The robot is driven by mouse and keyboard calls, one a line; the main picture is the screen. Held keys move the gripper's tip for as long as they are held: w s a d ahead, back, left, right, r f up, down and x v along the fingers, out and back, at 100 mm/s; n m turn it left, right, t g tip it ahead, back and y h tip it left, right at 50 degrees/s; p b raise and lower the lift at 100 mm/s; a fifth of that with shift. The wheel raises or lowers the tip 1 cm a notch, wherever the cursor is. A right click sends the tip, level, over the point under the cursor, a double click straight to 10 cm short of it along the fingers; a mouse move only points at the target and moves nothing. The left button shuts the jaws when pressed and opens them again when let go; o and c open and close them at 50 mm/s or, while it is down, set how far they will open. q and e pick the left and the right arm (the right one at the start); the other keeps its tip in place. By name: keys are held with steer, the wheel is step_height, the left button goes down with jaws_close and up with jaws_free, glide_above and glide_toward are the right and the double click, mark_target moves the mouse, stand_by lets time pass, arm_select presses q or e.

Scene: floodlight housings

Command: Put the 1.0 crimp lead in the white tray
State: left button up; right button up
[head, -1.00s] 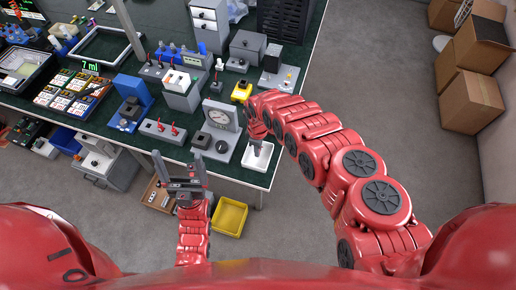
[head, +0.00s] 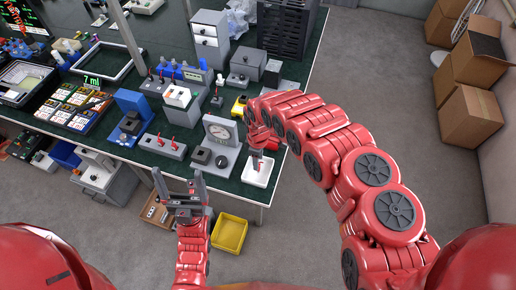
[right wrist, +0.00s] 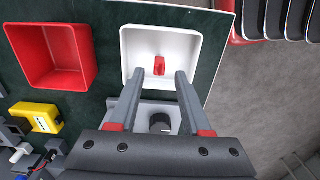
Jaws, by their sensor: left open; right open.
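The white tray (head: 248,176) stands at the table's near right corner. In the right wrist view the white tray (right wrist: 143,42) holds a small red piece (right wrist: 159,62), seemingly the crimp lead, lying on its floor; its label cannot be read. My right gripper (right wrist: 159,76) is open, its fingertips over the tray on either side of the red piece in the picture, with no visible contact. In the head view my right gripper (head: 259,158) is low at the tray and partly hidden by its arm. My left gripper (head: 178,180) is open and empty before the table's front edge.
A red bin (right wrist: 50,52) and a yellow block (right wrist: 36,117) are beside the tray in the right wrist view. A gauge stand (head: 222,133) is left of the tray. A yellow bin (head: 229,233) is below the table edge. Cardboard boxes (head: 470,115) stand at right.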

step_height(320, 180, up, 8)
steer(key=b, duration=0.1)
steer(key=shift+r, duration=0.2)
stand_by(0.7)
